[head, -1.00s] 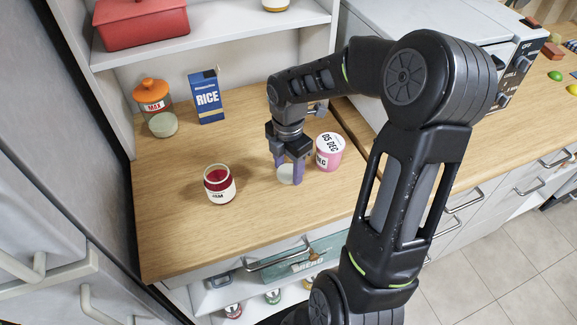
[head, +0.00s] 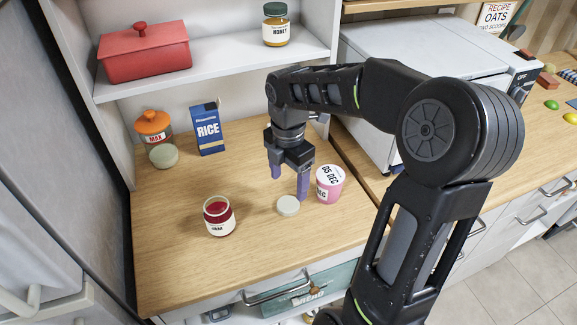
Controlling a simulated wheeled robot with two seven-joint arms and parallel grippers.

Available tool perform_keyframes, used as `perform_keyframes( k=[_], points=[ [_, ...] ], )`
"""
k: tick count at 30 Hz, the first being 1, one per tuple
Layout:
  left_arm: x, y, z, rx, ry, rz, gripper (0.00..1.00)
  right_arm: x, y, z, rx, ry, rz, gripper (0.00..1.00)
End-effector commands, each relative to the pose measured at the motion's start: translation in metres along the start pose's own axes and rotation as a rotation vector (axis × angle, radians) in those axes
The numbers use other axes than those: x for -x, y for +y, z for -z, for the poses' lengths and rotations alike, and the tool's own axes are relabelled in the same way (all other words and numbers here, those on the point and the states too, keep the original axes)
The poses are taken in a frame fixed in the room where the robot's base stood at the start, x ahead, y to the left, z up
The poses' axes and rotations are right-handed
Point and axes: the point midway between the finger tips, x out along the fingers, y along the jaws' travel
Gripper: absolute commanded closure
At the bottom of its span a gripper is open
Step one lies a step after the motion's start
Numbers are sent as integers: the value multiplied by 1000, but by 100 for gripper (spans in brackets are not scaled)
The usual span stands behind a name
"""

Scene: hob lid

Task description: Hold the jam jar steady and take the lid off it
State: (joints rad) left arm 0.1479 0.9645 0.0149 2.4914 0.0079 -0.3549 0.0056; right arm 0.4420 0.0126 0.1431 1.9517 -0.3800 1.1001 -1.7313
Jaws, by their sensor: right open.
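The jam jar (head: 219,217) stands upright on the wooden counter, its top uncovered and red jam showing inside. A pale round lid (head: 288,205) lies flat on the counter to the right of the jar, apart from it. My right gripper (head: 289,186) is open and empty just above and behind the lid, its two purple fingers spread and pointing down. I cannot see my left gripper.
A pink tub (head: 329,185) stands close to the right of the right gripper. A blue rice box (head: 207,129) and an orange-lidded jar (head: 154,130) stand at the back. A shelf (head: 220,69) overhangs the rear. The counter left of the jam jar is clear.

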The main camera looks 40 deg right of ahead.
Motion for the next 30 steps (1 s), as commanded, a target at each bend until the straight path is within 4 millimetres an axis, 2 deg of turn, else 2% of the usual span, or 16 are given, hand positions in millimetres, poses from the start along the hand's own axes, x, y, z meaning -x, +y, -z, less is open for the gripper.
perform_keyframes(
  k=[3,9,30],
  points=[
    [-2,-1,0,-1,1,-1,18,24,1,0,1,-1,-5,28],
    [-3,-1,0,-1,1,-1,18,46,0,0,0,0,-1,28],
    [-3,-1,0,-1,1,-1,18,49,0,0,0,1,0,28]
  ],
)
